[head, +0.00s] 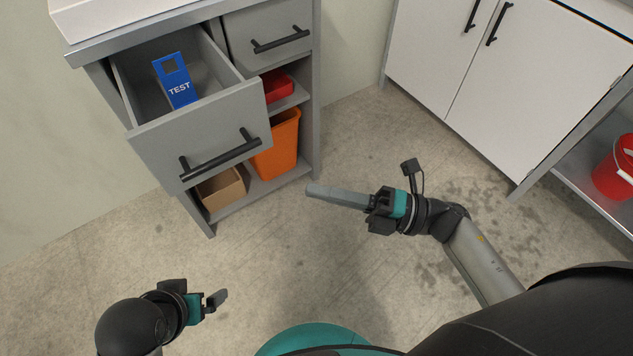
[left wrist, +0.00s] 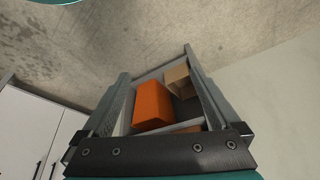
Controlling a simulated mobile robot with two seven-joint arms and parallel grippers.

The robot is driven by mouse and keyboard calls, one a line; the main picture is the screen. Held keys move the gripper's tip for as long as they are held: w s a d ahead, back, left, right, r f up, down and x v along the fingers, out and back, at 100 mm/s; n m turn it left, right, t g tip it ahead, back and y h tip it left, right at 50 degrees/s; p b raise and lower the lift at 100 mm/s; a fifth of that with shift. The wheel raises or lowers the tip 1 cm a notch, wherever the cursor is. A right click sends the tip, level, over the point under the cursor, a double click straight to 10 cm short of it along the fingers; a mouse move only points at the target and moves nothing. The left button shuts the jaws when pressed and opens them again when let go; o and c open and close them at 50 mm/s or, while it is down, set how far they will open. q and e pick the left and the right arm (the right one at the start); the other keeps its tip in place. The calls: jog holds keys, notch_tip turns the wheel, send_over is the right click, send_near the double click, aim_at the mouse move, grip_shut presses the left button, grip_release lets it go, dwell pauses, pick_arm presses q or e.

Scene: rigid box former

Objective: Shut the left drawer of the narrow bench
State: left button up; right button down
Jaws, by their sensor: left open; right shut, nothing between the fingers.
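The narrow grey bench (head: 316,90) stands at the upper left in the head view. Its left drawer (head: 165,137) is pulled out, with a black bar handle (head: 220,156) on its front. A blue block marked TEST (head: 177,82) is inside it. My left gripper (head: 222,298) is open and empty at the lower left, apart from the drawer. Its spread fingers frame the left wrist view (left wrist: 156,62). My right gripper (head: 312,190) is shut and empty, to the right of the drawer, its fingers pointing left.
The bench's right drawer (head: 268,25) is shut. An orange bin (head: 279,145), a red item (head: 278,86) and a cardboard box (head: 222,188) sit on the shelves below. A white cabinet (head: 480,90) and a red bucket (head: 612,170) stand right. Clear floor (head: 90,240) lies in front.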

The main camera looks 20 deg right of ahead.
pick_arm(q)
jog(key=shift+w+d+r+t+h+b, duration=0.6)
jog(key=shift+w+d+r+t+b, duration=0.5)
jog(key=shift+d+t+b, duration=0.1)
pick_arm(e)
jog(key=shift+w+a+r, duration=0.35)
jog(key=shift+w+a, duration=0.85)
jog(key=shift+a, duration=0.1)
jog(key=shift+w+a+r, duration=0.3)
jog(key=shift+w+a, duration=0.85)
jog(key=shift+a, duration=0.2)
jog(key=shift+w+a+r, duration=0.35)
jog(key=shift+w+a, duration=0.85)
jog(key=shift+a, duration=0.1)
